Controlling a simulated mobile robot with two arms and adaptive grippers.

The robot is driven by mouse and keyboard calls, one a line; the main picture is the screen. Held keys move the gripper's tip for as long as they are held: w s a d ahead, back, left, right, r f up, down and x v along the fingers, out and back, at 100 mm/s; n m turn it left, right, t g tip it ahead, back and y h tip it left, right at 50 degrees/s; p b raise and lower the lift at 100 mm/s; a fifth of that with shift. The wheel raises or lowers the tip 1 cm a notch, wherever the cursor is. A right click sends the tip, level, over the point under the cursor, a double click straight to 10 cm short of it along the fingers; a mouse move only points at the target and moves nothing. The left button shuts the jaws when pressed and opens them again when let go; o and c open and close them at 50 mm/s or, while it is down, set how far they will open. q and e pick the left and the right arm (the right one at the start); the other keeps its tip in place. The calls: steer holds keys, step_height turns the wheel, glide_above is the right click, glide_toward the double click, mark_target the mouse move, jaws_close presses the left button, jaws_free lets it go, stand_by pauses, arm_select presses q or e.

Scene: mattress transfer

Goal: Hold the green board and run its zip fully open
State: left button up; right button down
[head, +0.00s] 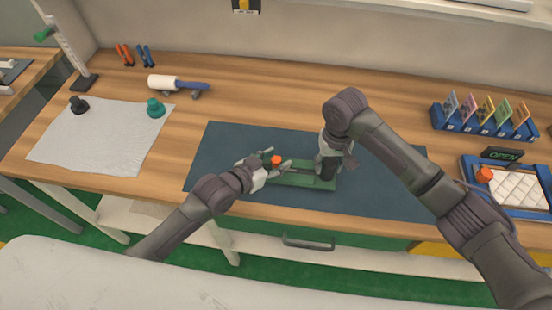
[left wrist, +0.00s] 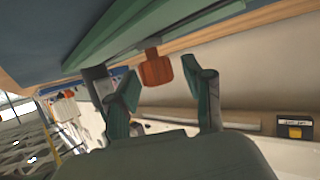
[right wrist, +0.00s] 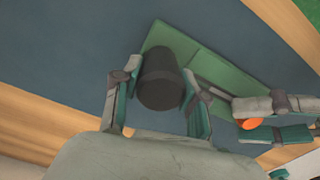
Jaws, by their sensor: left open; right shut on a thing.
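The green board (head: 305,181) lies on a dark blue mat, with a zip line running along it. A black knob (head: 328,173) stands at its right end. My right gripper (head: 332,162) is shut on this knob, which also shows between its fingers in the right wrist view (right wrist: 160,80). The orange zip tab (head: 276,160) is toward the board's left end. My left gripper (head: 266,166) is open, with its fingers on either side of the tab. In the left wrist view, the tab (left wrist: 156,68) sits between the spread fingertips with gaps at both sides.
The blue mat (head: 225,150) has free room around the board. At left are a grey cloth (head: 95,140), a green knob (head: 155,108) and a white roller (head: 165,83). At right are a card rack (head: 485,125), an OPEN sign (head: 502,155) and a blue tray (head: 505,213).

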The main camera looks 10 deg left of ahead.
arm_select(q)
steer(key=shift+w+d, duration=0.1)
steer(key=shift+w, duration=0.05)
jaws_close()
stand_by(0.4)
steer(key=d, duration=0.6)
steer(key=shift+a, duration=0.1)
arm_select(e)
steer(key=shift+a, duration=0.1)
arm_select(q)
jaws_free()
